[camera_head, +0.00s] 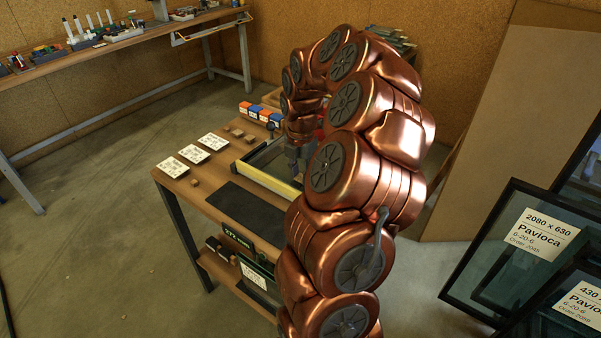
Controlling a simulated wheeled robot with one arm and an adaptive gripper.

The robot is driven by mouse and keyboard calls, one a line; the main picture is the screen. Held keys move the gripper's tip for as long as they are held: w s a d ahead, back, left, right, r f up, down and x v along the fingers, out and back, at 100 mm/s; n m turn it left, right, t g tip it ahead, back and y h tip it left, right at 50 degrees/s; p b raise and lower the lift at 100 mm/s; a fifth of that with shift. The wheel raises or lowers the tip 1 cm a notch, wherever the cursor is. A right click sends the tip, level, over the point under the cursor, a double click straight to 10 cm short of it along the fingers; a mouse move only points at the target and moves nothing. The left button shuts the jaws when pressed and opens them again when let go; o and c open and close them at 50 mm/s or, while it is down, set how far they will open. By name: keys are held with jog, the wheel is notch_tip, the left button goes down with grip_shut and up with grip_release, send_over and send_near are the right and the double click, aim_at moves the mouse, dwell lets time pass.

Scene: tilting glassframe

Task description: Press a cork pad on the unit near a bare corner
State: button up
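A glass unit (268,177) with a pale yellow front edge lies on the wooden table, partly hidden behind my arm. Three white cards (173,167) with small pale patches lie in a row along the table's left side; they may be sheets of pads, but the patches are too small to tell. Small brown blocks (237,132) lie behind the cards, and another (194,182) lies near the front. My gripper (299,172) points down over the unit, largely hidden by my copper arm. Its fingers are too small to read, and the unit's far corners are hidden.
A dark mat (244,205) lies at the table's front. Blue, orange and white boxes (261,115) stand at the back. Framed glass panes (512,250) lean at the right. A workbench (120,45) stands along the back left wall; the floor between is clear.

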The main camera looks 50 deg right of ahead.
jog(key=o, duration=0.6)
jog(key=shift+c, duration=0.2)
notch_tip(320, 180, up, 12)
dwell(0.3)
